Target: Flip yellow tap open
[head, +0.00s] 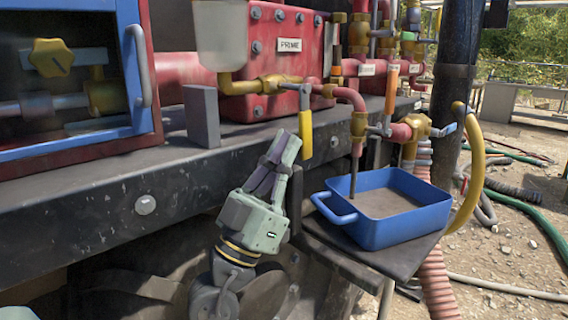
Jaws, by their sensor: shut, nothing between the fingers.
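The yellow tap lever (306,134) hangs straight down from a grey stem, below the brass and red pipework under the red box marked PRIME. My gripper (287,142) points upward just left of this lever, with its fingers together and nothing held. Its tips are close to the lever in the picture; I cannot tell whether they touch it. A brass fitting (275,85) sits on the pipe beside the lever's stem.
A blue tray (407,232) of brown mud stands on a dark shelf at right. An orange lever (391,88) hangs farther right. A grey block (201,116) stands on the ledge. A yellow knob (51,57) sits inside the blue-framed box at left.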

